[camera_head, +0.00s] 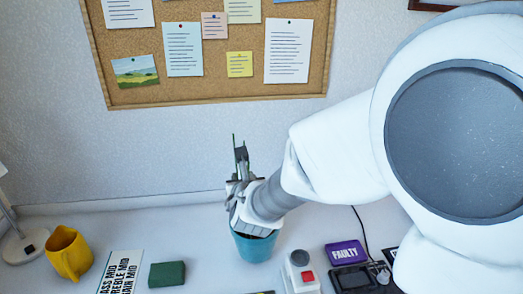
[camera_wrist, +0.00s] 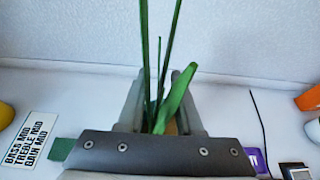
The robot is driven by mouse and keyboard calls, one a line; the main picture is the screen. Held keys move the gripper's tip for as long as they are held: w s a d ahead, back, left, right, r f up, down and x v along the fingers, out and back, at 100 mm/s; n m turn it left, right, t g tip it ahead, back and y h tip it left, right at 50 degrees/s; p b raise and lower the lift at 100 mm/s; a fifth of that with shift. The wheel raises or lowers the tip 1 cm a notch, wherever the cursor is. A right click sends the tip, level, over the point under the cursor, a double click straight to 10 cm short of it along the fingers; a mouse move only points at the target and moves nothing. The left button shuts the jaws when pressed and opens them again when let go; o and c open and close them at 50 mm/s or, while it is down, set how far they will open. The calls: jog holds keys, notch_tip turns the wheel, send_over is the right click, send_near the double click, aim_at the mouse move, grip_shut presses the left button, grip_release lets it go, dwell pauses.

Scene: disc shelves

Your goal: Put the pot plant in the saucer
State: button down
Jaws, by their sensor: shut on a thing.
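The pot plant is a teal pot (camera_head: 254,247) with long narrow green leaves. It is at the middle of the white desk in the head view. My gripper (camera_head: 240,183) comes down over it from the right and is shut on it, hiding much of the plant. In the wrist view the leaves (camera_wrist: 166,60) rise between the two grey fingers of my gripper (camera_wrist: 160,88); the pot is mostly hidden. I cannot tell whether the pot touches the desk. I cannot make out the saucer for certain.
A yellow mug (camera_head: 69,252), a printed label sheet (camera_head: 120,271) and a green block (camera_head: 167,273) are left of the pot. A red-button box (camera_head: 300,271) and a purple FAULTY box (camera_head: 345,253) are right. An orange object (camera_wrist: 308,99) is partly visible at the wrist view's right edge.

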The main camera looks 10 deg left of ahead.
jog(key=shift+f+b, duration=0.3)
jog(key=shift+f, duration=1.3)
jog(key=c, duration=0.6)
grip_release()
jog(key=shift+f, duration=0.1)
jog(key=shift+o, duration=0.2)
